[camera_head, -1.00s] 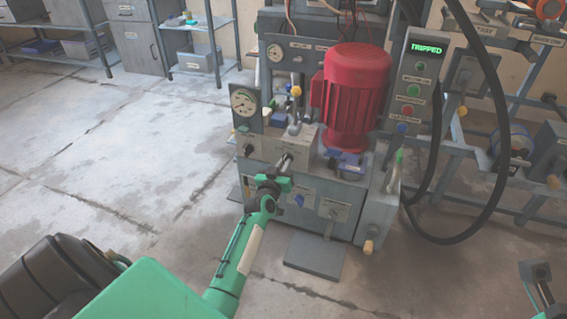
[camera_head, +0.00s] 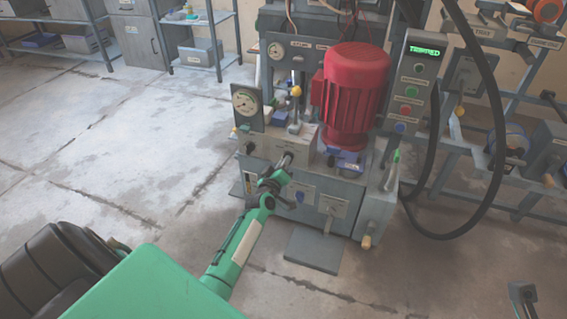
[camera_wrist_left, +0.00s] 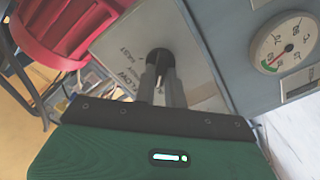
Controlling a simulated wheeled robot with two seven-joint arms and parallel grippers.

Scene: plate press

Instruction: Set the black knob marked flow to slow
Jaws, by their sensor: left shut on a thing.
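My left gripper (camera_head: 270,182) is at the front of the press's grey power unit. In the left wrist view its two fingers (camera_wrist_left: 162,82) are closed around the black knob (camera_wrist_left: 159,58). The knob stands on a pale label plate (camera_wrist_left: 198,62) with the words FLOW and FAST partly readable beside it. The fingers cover much of the knob, so I cannot tell its exact setting. My right gripper (camera_head: 522,292) is only partly visible at the lower right, away from the machine; its fingers are not clear.
A pressure gauge (camera_head: 244,101) stands left of the red motor (camera_head: 355,95). A control box (camera_head: 414,80) and a black hose (camera_head: 499,150) are further right. The left floor is clear.

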